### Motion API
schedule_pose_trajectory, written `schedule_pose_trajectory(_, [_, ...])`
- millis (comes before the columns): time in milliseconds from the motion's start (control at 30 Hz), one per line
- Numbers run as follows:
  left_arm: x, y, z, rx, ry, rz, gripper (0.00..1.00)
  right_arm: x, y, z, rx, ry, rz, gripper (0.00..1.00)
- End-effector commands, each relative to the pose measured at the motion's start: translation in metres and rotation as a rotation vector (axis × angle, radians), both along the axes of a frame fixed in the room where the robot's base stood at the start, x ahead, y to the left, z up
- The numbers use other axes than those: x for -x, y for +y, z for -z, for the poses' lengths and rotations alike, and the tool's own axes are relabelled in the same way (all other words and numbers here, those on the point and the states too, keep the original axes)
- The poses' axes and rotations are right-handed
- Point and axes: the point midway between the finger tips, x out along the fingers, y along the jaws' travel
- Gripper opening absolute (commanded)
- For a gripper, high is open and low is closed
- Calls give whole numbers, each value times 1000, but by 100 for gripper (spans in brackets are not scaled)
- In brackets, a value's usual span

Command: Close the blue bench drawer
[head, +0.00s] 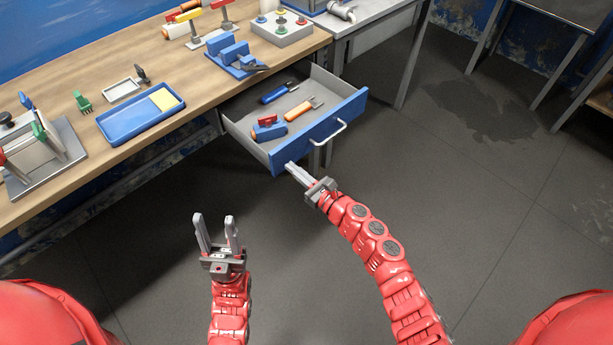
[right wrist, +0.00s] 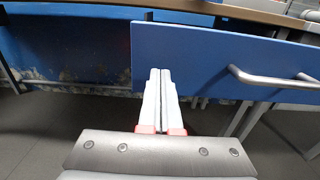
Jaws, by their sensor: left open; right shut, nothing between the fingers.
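The blue bench drawer (head: 322,131) stands pulled out from under the wooden bench top. Its blue front has a pale bar handle (head: 324,132). Inside lie an orange-handled tool (head: 299,110), a dark blue-handled tool (head: 278,93) and a red and blue item (head: 268,127). My right gripper (head: 291,167) is shut and empty, its fingertips at the lower left part of the drawer front. In the right wrist view the shut fingers (right wrist: 160,75) overlap the left end of the blue front (right wrist: 215,60); I cannot tell whether they touch. My left gripper (head: 215,220) is open and empty, above the floor.
The wooden bench top (head: 120,75) carries a blue tray (head: 140,115), a blue block holder (head: 235,58) and a grey box with coloured knobs (head: 282,27). A grey metal table (head: 372,20) stands right of the bench. The floor before the drawer is clear.

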Motion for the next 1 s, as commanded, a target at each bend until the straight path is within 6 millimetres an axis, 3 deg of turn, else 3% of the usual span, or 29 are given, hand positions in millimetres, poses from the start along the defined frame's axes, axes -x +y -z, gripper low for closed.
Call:
schedule_pose_trajectory(633, [0,0,1,0,0,0,50,-10,11,1,-1,-1,-1,0])
schedule_pose_trajectory(833, [0,0,18,0,0,0,50,-25,26,5,0,-1,-1,0])
schedule_pose_trajectory(1000, [0,0,45,0,0,0,50,-51,55,7,-3,-4,-5,0])
